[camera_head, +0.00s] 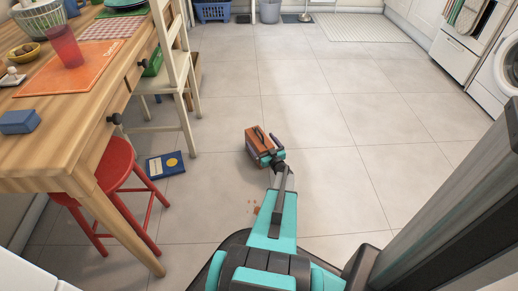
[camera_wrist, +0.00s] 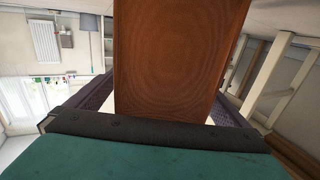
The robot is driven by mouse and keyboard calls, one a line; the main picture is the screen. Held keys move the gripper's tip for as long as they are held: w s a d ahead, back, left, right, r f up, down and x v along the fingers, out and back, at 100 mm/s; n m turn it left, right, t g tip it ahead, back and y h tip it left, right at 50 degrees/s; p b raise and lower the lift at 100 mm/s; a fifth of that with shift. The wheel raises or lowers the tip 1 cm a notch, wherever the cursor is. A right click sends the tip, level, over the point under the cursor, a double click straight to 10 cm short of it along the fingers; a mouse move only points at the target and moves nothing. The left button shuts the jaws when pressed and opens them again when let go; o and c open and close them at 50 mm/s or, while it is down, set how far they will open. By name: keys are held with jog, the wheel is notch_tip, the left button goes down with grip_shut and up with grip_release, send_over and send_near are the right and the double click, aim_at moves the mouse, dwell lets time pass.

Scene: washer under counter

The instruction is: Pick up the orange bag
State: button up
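The bag (camera_head: 256,142) is orange-brown with a dark handle on top. It is on or just above the tiled floor, in the middle of the head view; I cannot tell if it touches the floor. In the wrist view the bag (camera_wrist: 178,55) fills the upper middle as a brown, grained face. My gripper (camera_head: 271,151) is at the bag's near right end. Its dark fingers show on either side of the bag in the wrist view (camera_wrist: 168,95). Pale slivers show between bag and fingers, and the gripper looks open around it. The fingertips are partly hidden by the bag.
A blue book (camera_head: 165,165) lies on the floor left of the bag. A red stool (camera_head: 103,165), a white chair (camera_head: 165,100) and a wooden table (camera_head: 75,125) stand at left. A washer (camera_head: 497,75) is at far right. Floor right of the bag is clear.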

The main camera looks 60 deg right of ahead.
jog(key=c, duration=1.7)
jog(key=shift+o, duration=0.2)
jog(key=shift+r, duration=0.15)
jog(key=shift+r+p, duration=0.35)
jog(key=shift+r, duration=0.15)
notch_tip(320, 180, up, 3)
jog(key=shift+p, duration=0.9)
jog(key=s+d+p+v, duration=0.1)
jog(key=p+v, duration=0.3)
jog(key=v, duration=1.2)
jog(key=shift+d+r, duration=0.35)
jog(key=shift+s, duration=0.1)
